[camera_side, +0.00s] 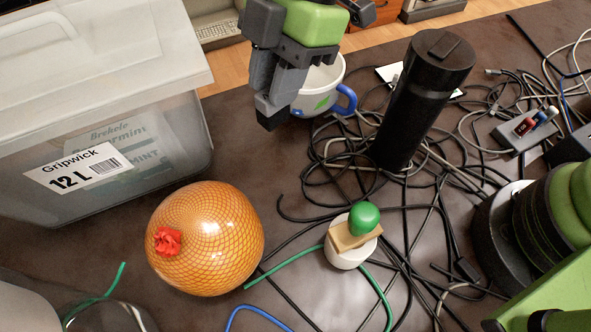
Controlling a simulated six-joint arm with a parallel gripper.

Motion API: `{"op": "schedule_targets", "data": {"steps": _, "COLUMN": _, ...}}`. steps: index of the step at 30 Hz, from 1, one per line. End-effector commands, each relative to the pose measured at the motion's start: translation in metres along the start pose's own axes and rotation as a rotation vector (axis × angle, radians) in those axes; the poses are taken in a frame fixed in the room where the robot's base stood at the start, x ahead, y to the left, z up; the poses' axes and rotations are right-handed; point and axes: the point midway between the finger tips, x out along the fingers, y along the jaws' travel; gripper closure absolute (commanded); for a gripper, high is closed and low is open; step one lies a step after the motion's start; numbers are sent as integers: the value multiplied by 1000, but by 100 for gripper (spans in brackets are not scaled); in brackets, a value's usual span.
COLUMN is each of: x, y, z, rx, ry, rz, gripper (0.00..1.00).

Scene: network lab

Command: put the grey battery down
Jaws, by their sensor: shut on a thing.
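My gripper (275,108) is at the top centre, pointing down, with its dark grey fingers shut. It is above the table, in front of and to the left of a white mug. The grey battery cannot be made out clearly; the dark fingers hide most of what is between them. I see no grey battery lying on the table.
A lidded clear bin (185,150) stands at left. A white mug (325,85) with a blue handle and a black bottle (420,95) stand behind. An orange ball (215,245) and a white cylinder (345,258) bearing a wooden block and green knob stand in front. Cables (330,165) cover the right.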

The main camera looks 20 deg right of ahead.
Motion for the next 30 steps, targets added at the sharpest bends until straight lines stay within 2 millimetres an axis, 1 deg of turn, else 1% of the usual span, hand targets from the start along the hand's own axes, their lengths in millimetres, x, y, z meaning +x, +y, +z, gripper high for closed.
{"op": "schedule_targets", "data": {"steps": 1, "x": -1, "y": -10, "z": 0, "rx": -13, "ry": -3, "rz": -7, "gripper": 100}}
{"op": "schedule_targets", "data": {"steps": 3, "x": 0, "y": -20, "z": 1, "rx": -28, "ry": -6, "rz": -13, "gripper": 100}}
{"op": "schedule_targets", "data": {"steps": 7, "x": 1, "y": -32, "z": 3, "rx": -43, "ry": -11, "rz": -20, "gripper": 100}}
{"op": "schedule_targets", "data": {"steps": 9, "x": 7, "y": -35, "z": 6, "rx": -45, "ry": -12, "rz": -24, "gripper": 100}}
{"op": "schedule_targets", "data": {"steps": 15, "x": 41, "y": -37, "z": 21, "rx": -45, "ry": -14, "rz": -28, "gripper": 100}}
{"op": "schedule_targets", "data": {"steps": 20, "x": 56, "y": -36, "z": 27, "rx": -46, "ry": -13, "rz": -25, "gripper": 100}}
{"op": "schedule_targets", "data": {"steps": 27, "x": 88, "y": -36, "z": 41, "rx": -45, "ry": -13, "rz": -26, "gripper": 100}}
{"op": "schedule_targets", "data": {"steps": 30, "x": 93, "y": -36, "z": 43, "rx": -46, "ry": -14, "rz": -23, "gripper": 100}}
